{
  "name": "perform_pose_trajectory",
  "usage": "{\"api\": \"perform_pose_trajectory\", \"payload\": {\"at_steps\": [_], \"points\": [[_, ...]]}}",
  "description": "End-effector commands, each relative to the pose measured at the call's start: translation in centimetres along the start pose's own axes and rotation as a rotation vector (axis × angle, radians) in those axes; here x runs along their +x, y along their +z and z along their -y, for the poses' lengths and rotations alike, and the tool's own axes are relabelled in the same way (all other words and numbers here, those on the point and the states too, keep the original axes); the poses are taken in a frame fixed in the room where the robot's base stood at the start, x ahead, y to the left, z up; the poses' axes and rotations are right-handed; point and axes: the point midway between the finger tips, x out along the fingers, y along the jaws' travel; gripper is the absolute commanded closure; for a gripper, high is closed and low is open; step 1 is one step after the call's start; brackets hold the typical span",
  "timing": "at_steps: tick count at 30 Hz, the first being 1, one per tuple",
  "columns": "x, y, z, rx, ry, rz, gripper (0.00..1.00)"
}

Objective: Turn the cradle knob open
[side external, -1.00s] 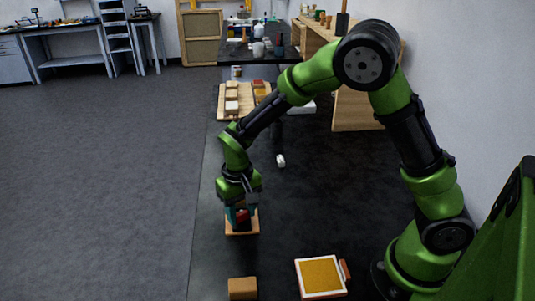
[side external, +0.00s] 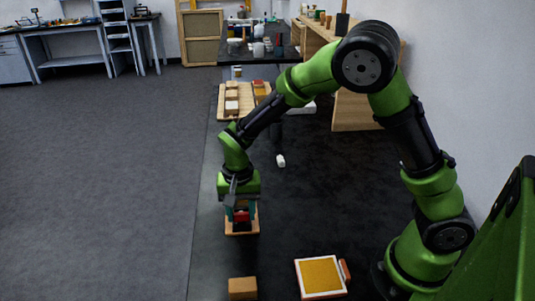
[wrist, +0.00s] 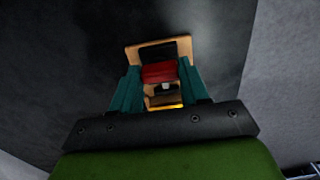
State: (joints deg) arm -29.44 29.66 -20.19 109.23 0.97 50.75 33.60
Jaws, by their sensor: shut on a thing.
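The cradle is a small wooden board (side external: 242,232) on the dark table, below my gripper (side external: 241,214). In the wrist view the board (wrist: 131,56) carries a black patch and a red knob (wrist: 159,72). My gripper's teal fingers (wrist: 160,80) stand on both sides of the red knob and are shut on it. The red knob (side external: 241,217) also shows between the fingers in the side view. A small pale piece and a yellow-gold strip (wrist: 165,106) show between the fingers, nearer the palm. The fingers hide the knob's ends and part of the board.
A white-framed gold panel (side external: 321,276) lies at the front right, and a tan block (side external: 242,288) at the front. A small white cylinder (side external: 280,161) lies mid-table. A wooden tray (side external: 222,107) with several blocks is farther back. The table between is mostly clear.

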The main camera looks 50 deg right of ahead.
Motion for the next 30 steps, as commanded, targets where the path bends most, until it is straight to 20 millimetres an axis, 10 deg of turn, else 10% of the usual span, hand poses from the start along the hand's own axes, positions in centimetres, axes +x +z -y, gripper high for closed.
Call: {"api": "perform_pose_trajectory", "payload": {"at_steps": [9,10,14,30], "points": [[-0.1,-0.1,0.1,0.007,-0.003,0.0,0.86],[-0.1,-0.1,0.1,0.008,-0.003,0.0,0.51],[-0.1,-0.1,0.0,0.006,-0.002,0.0,0.31],[-3.1,-0.1,0.1,0.003,-0.007,-0.003,0.3]]}}
